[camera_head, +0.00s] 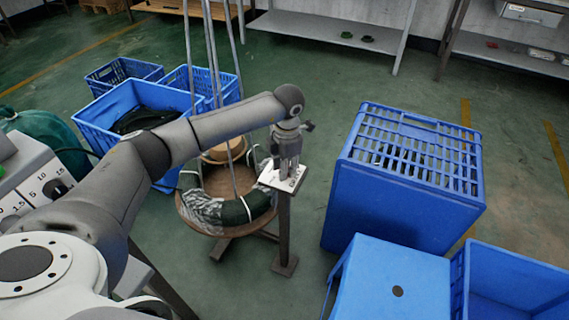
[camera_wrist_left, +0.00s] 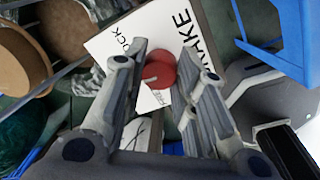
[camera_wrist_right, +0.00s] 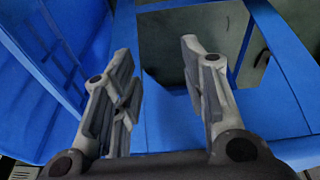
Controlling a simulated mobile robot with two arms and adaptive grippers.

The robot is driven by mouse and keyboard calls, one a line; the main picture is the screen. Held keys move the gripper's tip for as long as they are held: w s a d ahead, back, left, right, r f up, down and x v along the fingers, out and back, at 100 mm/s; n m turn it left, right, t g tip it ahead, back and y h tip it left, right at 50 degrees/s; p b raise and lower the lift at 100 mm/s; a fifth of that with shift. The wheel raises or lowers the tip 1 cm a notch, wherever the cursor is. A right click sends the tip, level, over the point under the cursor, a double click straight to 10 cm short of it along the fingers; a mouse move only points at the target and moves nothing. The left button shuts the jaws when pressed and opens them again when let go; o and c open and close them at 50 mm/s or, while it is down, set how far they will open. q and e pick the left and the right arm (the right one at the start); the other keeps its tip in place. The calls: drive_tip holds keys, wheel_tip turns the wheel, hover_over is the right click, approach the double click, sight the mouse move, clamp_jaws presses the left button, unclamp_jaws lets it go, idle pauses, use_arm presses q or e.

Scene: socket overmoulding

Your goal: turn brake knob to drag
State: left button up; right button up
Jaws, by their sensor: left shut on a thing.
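A thin pale mark shows on the knob's left side. In the head view the plate (camera_head: 270,178) tops a thin metal post, and the knob is hidden by my gripper. My left gripper (camera_head: 286,170) points down onto the plate, and in the left wrist view its fingers (camera_wrist_left: 160,76) are shut on the knob from both sides. My right gripper (camera_wrist_right: 158,75) is open and empty, above blue plastic.
A round wooden reel base (camera_head: 215,222) with coiled dark green cable stands just left of the post. A large blue crate (camera_head: 345,205) stands to the right, with a blue stool (camera_head: 385,270) in front. A grey panel with dials (camera_head: 40,165) is at the left edge.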

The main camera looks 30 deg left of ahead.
use_arm(q)
drive_tip(key=shift+n, duration=0.6)
use_arm(e)
drive_tip(key=shift+s+f, duration=0.25)
drive_tip(key=shift+f, duration=0.6)
use_arm(q)
drive_tip(key=o, duration=1.1)
drive_tip(key=shift+c, duration=0.2)
drive_tip(key=shift+r, duration=0.1)
use_arm(e)
drive_tip(key=shift+w, duration=0.1)
use_arm(q)
drive_tip(key=shift+w+r, duration=0.1)
drive_tip(key=shift+r, duration=0.25)
wheel_tip(320, 180, up, 11)
drive_tip(key=shift+s+d, duration=0.25)
drive_tip(key=shift+d, duration=0.15)
